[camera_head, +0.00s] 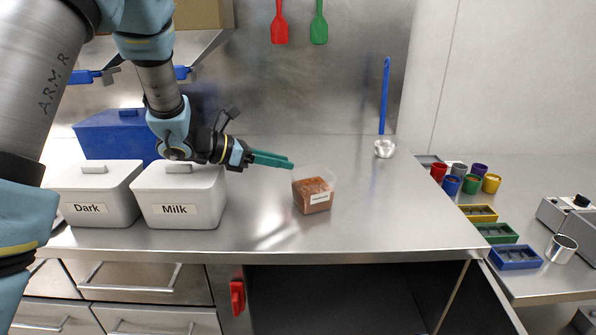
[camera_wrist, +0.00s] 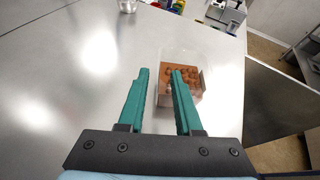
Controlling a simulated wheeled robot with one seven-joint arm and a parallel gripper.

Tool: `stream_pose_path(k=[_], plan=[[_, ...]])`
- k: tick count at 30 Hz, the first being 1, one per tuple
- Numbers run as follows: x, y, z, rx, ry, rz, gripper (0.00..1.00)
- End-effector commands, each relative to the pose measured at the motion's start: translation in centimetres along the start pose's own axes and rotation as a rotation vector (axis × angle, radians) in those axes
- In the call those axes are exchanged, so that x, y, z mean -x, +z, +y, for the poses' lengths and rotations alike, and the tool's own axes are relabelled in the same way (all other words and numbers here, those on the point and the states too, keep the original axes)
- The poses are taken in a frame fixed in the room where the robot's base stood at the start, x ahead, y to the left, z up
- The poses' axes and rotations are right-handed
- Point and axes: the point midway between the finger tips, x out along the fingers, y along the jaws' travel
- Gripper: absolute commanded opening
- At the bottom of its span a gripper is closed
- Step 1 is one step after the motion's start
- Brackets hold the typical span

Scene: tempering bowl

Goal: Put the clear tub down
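The clear tub (camera_head: 323,182) holds brown contents and has a white label on its front. It appears to rest upright on the steel counter (camera_head: 380,225), right of the Milk box. My gripper (camera_head: 291,163) reaches in from the left, its green fingertips at the tub's upper left rim. In the wrist view the tub (camera_wrist: 196,60) lies beyond and to the right of my gripper (camera_wrist: 157,71). The fingers are apart, with a clear gap between them. The right finger overlaps the tub in the picture; I cannot tell whether it touches.
White boxes labelled Dark (camera_head: 95,185) and Milk (camera_head: 180,190) stand at left, before a blue box (camera_head: 110,133). A clear bowl with a blue-handled tool (camera_head: 384,100) stands at the back right. The counter right of the tub is clear. Colored cups and trays (camera_head: 497,233) occupy the side table.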

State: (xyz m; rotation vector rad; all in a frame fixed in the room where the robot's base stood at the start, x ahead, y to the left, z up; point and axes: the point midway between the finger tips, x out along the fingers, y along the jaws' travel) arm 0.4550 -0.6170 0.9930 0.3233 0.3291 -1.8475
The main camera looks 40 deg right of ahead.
Motion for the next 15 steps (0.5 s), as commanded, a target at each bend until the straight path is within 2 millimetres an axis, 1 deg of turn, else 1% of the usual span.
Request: stream_pose_path(k=[1,3,6,10,15], plan=[[1.0,-0.2,0.1,0.000,0.004,-0.001,0.34],[2.2,-0.2,0.1,0.000,0.003,-0.001,0.34],[3.5,-0.1,0.1,-0.001,0.002,-0.001,0.34],[4.4,-0.1,0.0,0.001,0.000,0.000,0.34],[4.7,0.0,-0.1,0.001,-0.001,0.002,0.34]])
